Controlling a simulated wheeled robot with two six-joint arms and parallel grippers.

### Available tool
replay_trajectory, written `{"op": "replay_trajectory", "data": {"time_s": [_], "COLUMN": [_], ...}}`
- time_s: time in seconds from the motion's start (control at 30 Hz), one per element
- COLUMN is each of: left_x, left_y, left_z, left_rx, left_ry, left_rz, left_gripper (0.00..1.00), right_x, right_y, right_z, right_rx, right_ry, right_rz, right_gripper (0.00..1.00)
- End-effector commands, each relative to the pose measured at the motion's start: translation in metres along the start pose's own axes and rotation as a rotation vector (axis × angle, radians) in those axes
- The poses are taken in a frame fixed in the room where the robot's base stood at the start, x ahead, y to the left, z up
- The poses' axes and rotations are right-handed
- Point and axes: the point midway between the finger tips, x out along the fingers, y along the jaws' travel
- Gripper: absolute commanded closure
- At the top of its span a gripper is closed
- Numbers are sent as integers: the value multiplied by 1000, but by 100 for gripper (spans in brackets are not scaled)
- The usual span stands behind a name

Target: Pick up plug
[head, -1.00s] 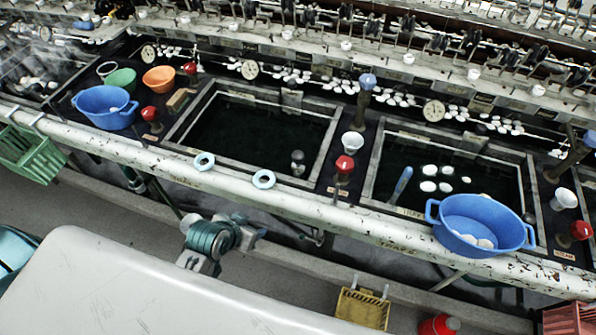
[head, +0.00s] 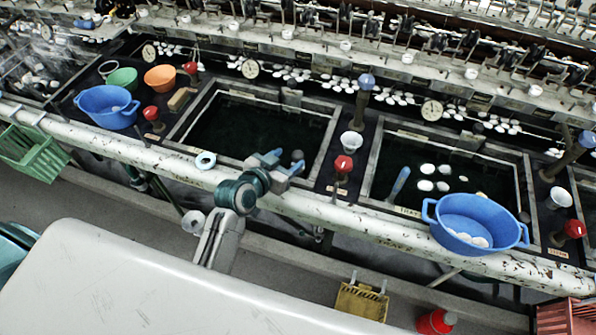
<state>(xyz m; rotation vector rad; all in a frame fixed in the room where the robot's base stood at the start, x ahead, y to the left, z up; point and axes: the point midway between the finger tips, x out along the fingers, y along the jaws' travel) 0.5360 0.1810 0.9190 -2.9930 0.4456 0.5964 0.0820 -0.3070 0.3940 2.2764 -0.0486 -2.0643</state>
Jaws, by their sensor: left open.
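The plug (head: 298,154) looks like a small grey knobbed piece at the near right corner of the dark left basin (head: 328,150). Only its upper part shows past my gripper. My left gripper (head: 281,163) is open, with its two blue-grey fingers pointing towards the plug. It is over the basin's near edge, just in front of the plug in the picture. I cannot tell whether the fingers touch it. Nothing shows between the fingers. My right gripper is not in view.
A red-topped valve (head: 343,164) and a white cup (head: 352,141) stand right of the basin. A blue tub (head: 474,212) sits by the right basin, another blue tub (head: 107,121) at left.

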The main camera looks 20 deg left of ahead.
Motion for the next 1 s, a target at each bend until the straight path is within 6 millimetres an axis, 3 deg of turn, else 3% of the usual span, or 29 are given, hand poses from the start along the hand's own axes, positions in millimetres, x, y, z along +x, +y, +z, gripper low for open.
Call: {"op": "replay_trajectory", "data": {"time_s": [0.5,0.77,0.8,1.0], "left_x": [52,56,56,55], "left_y": [5,5,5,5], "left_z": [4,6,6,6], "left_rx": [-1,0,0,0], "left_ry": [-1,0,0,-1], "left_rz": [0,0,0,0], "left_gripper": [46,46,48,87], "right_x": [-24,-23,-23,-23], "right_y": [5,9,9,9], "right_z": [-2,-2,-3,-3], "right_rx": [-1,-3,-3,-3], "right_ry": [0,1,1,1], "right_rz": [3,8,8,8], "right_gripper": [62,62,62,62]}}
